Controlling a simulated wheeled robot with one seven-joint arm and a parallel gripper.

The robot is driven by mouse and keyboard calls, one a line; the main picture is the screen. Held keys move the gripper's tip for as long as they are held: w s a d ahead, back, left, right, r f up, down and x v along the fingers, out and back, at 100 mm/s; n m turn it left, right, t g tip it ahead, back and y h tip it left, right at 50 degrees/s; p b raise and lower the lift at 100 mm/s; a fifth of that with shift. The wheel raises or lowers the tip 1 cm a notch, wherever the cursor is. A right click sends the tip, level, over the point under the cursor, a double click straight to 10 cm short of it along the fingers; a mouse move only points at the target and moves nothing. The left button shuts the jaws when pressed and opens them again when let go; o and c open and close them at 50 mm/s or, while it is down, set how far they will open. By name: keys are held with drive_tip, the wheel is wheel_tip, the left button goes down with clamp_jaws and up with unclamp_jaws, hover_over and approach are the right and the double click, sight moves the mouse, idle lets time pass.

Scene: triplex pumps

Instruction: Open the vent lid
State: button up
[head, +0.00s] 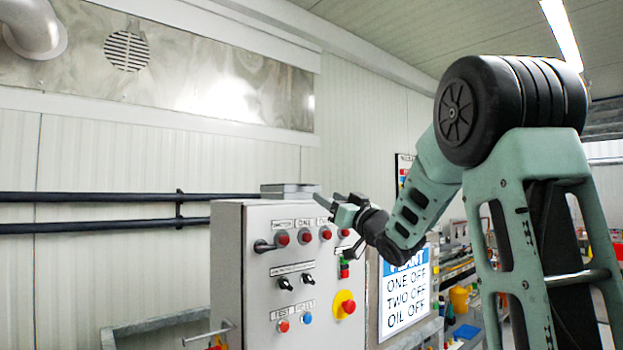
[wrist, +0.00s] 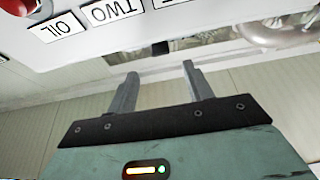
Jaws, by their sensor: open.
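A low flat grey box with a lid-like top (head: 290,187) sits on top of the grey control cabinet (head: 236,262); I cannot tell for sure that it is the vent lid. A round slotted vent (head: 127,51) is in the metal panel high on the wall. My gripper (head: 326,202) is by the cabinet's upper right front, near the top row of red buttons. In the wrist view my gripper (wrist: 160,70) has its two fingers apart with nothing between them. The cabinet's labelled face (wrist: 110,30) shows upside down beyond the fingertips.
The cabinet face carries red buttons (head: 282,239), black switches and a yellow-ringed red stop button (head: 348,306). A sign (head: 405,296) stands to its right. Black pipes (head: 95,198) run along the wall at left. A side handle (head: 210,333) juts from the cabinet's lower left.

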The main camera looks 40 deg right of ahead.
drive_tip(key=p+x, duration=0.3)
drive_tip(key=x, duration=0.5)
drive_tip(key=shift+w+p, duration=0.2)
drive_tip(key=shift+p, duration=0.2)
drive_tip(key=shift+r, duration=0.1)
clamp_jaws()
